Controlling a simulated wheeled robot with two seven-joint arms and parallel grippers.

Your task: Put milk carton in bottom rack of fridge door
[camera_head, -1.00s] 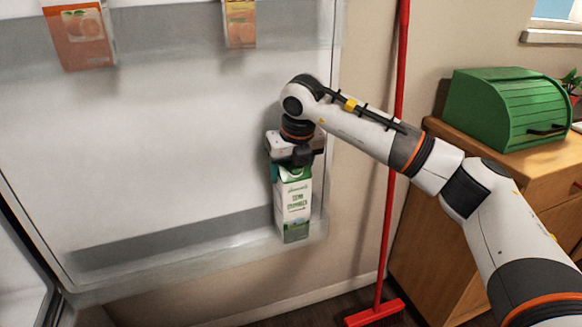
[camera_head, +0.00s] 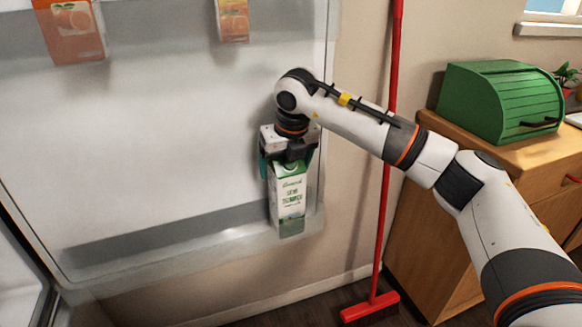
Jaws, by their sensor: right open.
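The milk carton (camera_head: 288,196), white and green, stands upright in the right end of the bottom rack (camera_head: 160,248) of the open fridge door (camera_head: 150,140). Its lower part shows through the rack's clear front wall. My right gripper (camera_head: 288,163) is directly above the carton, pointing down, with its fingers spread open around or beside the carton's top. The carton's top hides part of the fingers, so I cannot tell whether they touch it. My left gripper is not in view.
Two orange juice cartons (camera_head: 72,28) (camera_head: 232,18) stand in an upper rack of the door. The bottom rack left of the milk is empty. A red broom (camera_head: 382,200) leans right of the door. A wooden cabinet (camera_head: 440,240) with a green bread box (camera_head: 498,100) stands at the right.

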